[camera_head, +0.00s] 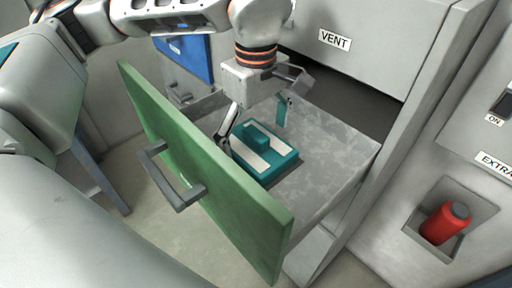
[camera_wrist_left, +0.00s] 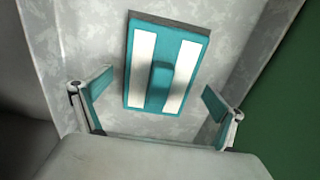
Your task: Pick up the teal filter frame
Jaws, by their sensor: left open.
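The teal filter frame (camera_head: 268,154) lies flat in the open drawer, a flat block with two white strips and a raised teal grip bar in its middle. In the left wrist view the filter frame (camera_wrist_left: 165,65) is ahead of the fingers, with its whole top face showing. My left gripper (camera_head: 256,122) is above the drawer, fingers pointing down, one finger to each side of the frame's raised bar. In the left wrist view my left gripper (camera_wrist_left: 158,108) is open with teal finger pads, and nothing is between them. My right gripper is not in view.
The drawer (camera_head: 340,157) has a grey mottled floor and a green front (camera_head: 205,170) with a dark handle (camera_head: 172,180). A blue front (camera_head: 188,58) is behind it. A VENT panel (camera_head: 345,45) is above. A red cylinder (camera_head: 445,222) sits in a recess at right.

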